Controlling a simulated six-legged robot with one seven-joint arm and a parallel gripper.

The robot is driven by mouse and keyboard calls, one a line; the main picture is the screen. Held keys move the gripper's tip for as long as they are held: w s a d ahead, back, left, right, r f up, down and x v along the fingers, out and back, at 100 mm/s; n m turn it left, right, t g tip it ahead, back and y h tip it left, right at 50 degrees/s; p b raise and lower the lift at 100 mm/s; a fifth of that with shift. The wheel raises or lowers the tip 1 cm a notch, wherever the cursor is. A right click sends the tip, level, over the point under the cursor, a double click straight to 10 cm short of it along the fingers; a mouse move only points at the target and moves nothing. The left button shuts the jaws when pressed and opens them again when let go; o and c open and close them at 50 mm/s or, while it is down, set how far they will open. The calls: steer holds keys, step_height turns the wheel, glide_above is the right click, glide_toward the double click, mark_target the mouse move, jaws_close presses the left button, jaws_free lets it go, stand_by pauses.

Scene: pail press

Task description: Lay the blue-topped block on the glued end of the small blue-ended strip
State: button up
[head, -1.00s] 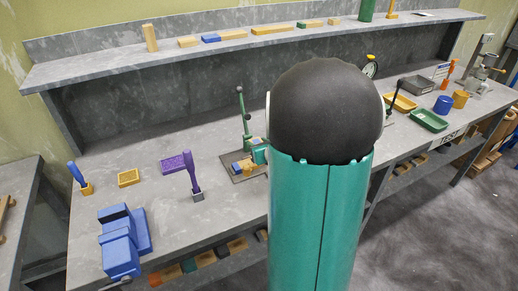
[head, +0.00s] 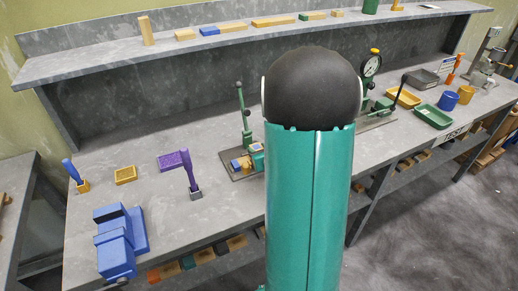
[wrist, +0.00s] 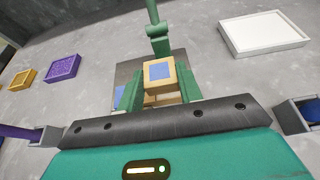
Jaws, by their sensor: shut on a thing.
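In the wrist view, the blue-topped block (wrist: 160,73), with tan sides, sits between the two green fingers of my gripper (wrist: 160,88). The gripper is shut on it. Tan wood (wrist: 165,99) shows below the block, and a small blue patch (wrist: 119,96) shows by the left finger; these look like strip parts, mostly hidden by the block and fingers. I cannot tell whether the block touches them, and no glue is visible. In the head view, small blue (head: 235,164) and tan pieces lie on the press's base plate, partly hidden by my arm.
A green press (head: 244,120) with an upright lever stands on the bench by my gripper. A white tray (wrist: 263,33) lies at right in the wrist view. A purple tray (wrist: 62,68) and a yellow tray (wrist: 22,79) lie left. A blue vise (head: 118,240) stands at the bench front.

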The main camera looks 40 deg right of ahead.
steer(key=shift+f, duration=0.55)
steer(key=o, duration=1)
steer(key=shift+c, duration=0.2)
